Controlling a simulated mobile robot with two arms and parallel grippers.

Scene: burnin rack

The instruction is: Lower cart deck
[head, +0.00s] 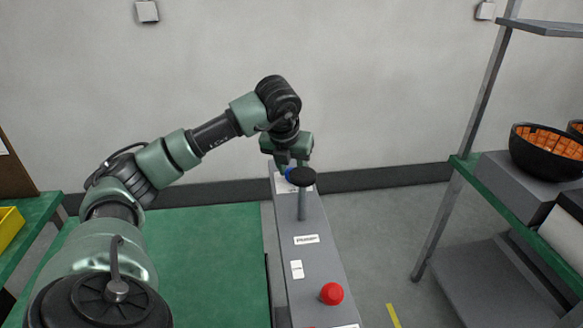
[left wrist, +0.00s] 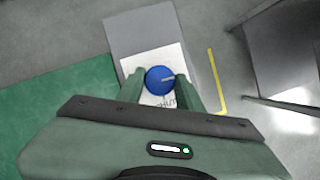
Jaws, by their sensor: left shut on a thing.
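A grey console (head: 310,262) runs along the right side of the green cart deck (head: 205,262). At its far end is a blue round knob (head: 289,172), largely hidden by my gripper and a black-topped lever post in the head view. The blue knob (left wrist: 159,80) shows clearly in the left wrist view, above a white label (left wrist: 160,101) with partly covered lettering. My left gripper (head: 286,164) reaches down over the console's far end, its fingers shut on either side of the blue knob. My right gripper is in neither view.
A lever post with a black cap (head: 300,177) and a red button (head: 332,293) stand on the console. A rack (head: 455,185) with a black bowl (head: 548,150) of orange pieces stands at right. A green-topped table with a yellow bin (head: 10,228) is at left.

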